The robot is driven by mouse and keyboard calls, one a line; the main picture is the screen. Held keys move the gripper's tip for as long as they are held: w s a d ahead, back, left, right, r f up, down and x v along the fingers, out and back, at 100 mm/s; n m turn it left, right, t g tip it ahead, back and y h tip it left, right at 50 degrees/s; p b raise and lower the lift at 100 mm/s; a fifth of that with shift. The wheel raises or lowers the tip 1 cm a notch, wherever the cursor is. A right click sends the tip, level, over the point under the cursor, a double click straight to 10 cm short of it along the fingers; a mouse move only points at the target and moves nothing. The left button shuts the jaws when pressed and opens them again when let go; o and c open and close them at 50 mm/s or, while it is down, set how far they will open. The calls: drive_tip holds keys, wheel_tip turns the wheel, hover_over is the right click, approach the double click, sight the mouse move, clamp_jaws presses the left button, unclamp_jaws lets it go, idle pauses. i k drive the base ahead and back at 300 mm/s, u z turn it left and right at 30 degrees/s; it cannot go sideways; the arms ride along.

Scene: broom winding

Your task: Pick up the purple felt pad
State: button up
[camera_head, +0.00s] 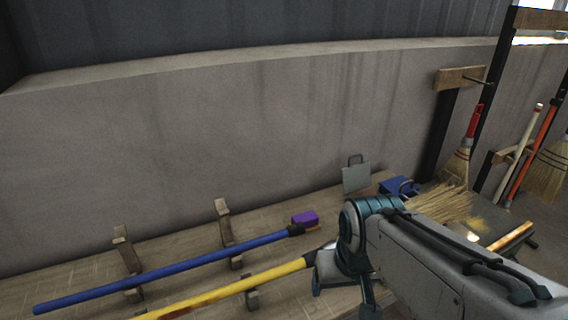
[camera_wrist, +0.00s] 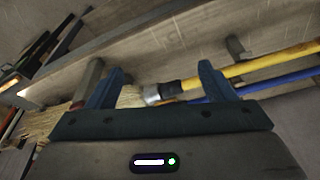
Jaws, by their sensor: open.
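The purple felt pad (camera_head: 305,218) is a small block on the wooden bench near the wall, just past the dark collar of the blue pole. An orange-brown strip shows along its lower edge. I cannot make out the pad in the wrist view. My gripper (camera_wrist: 160,82) is open, with its two dark blue fingers apart and nothing held between them. Beyond the fingers lie pale bristles and a metal ferrule on the yellow pole (camera_wrist: 245,70). In the head view my arm is to the right of the pad and nearer the camera, and my fingertips are not clear there.
The blue pole (camera_head: 165,270) and the yellow pole (camera_head: 225,290) lie across wooden supports (camera_head: 224,221). A grey plate with a handle (camera_head: 356,178) leans on the wall. A blue object (camera_head: 399,187) and straw bristles (camera_head: 440,203) are at right. Brooms (camera_head: 463,160) hang farther right.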

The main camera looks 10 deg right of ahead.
sight(310, 219)
drive_tip(key=k, duration=0.5)
drive_tip(key=z, duration=2.3)
drive_tip(key=i, duration=1.35)
drive_tip(key=u, duration=3.3)
drive_tip(key=i, duration=0.5)
drive_tip(key=z, duration=0.05)
